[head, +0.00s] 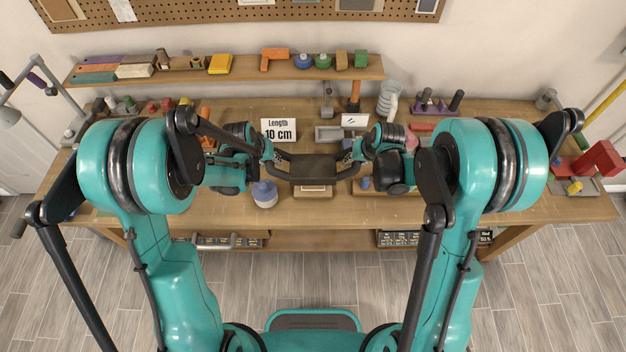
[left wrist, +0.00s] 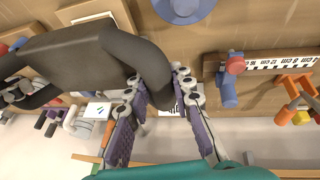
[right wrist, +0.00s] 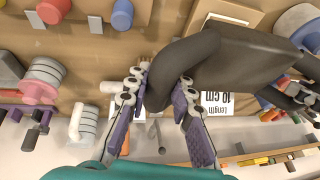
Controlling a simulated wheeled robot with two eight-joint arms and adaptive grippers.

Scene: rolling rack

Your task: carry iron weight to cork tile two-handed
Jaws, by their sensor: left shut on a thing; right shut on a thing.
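The iron weight (head: 312,168), a dark grey block with a looped handle at each end, is held above the workbench between my grippers. My left gripper (head: 269,155) is shut on its left handle, and my right gripper (head: 354,155) is shut on its right handle. The weight looks roughly level. In the left wrist view the weight (left wrist: 62,52) and the gripped handle show large; the right wrist view shows it (right wrist: 245,62) likewise. A brown, light-edged tile (head: 313,192), likely the cork tile, lies on the bench just in front of the weight and is partly hidden.
A blue-grey round object (head: 264,194) stands left of the tile. A "Length 10 cm" card (head: 279,130) and a grey metal block (head: 327,134) sit behind the weight. The bench's front strip (head: 450,208) is mostly clear.

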